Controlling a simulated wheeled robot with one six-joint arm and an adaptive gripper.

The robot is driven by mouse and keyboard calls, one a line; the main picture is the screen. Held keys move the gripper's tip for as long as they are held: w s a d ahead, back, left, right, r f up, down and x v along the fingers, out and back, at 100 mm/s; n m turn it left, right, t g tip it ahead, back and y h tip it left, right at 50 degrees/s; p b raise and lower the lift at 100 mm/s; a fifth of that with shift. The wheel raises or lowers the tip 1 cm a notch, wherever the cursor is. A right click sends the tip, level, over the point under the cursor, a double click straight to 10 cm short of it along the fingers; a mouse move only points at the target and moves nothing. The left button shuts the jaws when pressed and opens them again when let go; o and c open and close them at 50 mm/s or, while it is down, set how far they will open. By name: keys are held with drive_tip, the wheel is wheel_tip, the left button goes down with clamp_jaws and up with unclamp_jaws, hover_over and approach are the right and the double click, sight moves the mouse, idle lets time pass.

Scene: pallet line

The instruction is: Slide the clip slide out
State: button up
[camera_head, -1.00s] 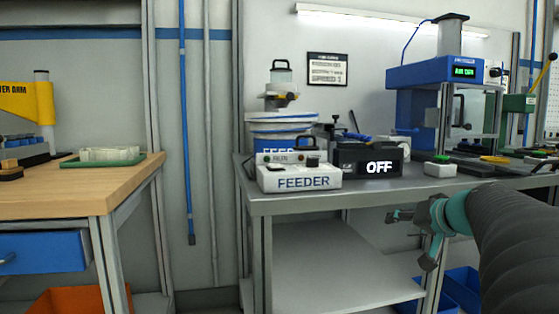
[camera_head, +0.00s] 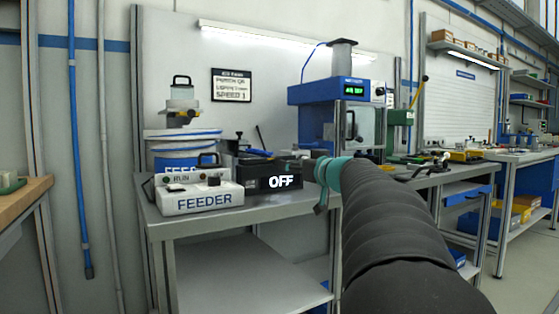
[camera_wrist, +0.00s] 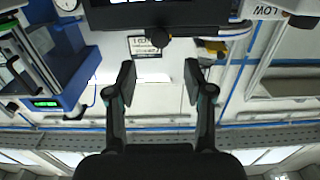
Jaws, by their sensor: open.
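I cannot make out with certainty which part is the clip slide. A black box with a lit OFF display (camera_head: 283,182) stands on the grey workbench (camera_head: 190,220). In the upside-down wrist view, a dark box body (camera_wrist: 115,17) crosses the top, with a round dark knob (camera_wrist: 160,37) on its edge. My gripper (camera_wrist: 159,80) is open and empty there, its fingers apart and the knob beyond and roughly between them. In the head view my teal and black arm end is at the right of the black box; the fingers are mostly hidden.
A white FEEDER unit (camera_head: 200,198) stands left of the black box, with a white drum (camera_head: 183,150) behind it. A blue press (camera_head: 330,92) stands behind my arm. Another bench (camera_head: 525,157) is at the far right. The lower shelf (camera_head: 240,270) is bare.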

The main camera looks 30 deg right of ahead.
sight(278, 161)
drive_tip(key=w+p, duration=0.1)
drive_tip(key=w, duration=0.7)
drive_tip(key=shift+w+p, duration=0.15)
drive_tip(key=shift+p, duration=0.25)
drive_tip(key=shift+c, duration=0.2)
clamp_jaws()
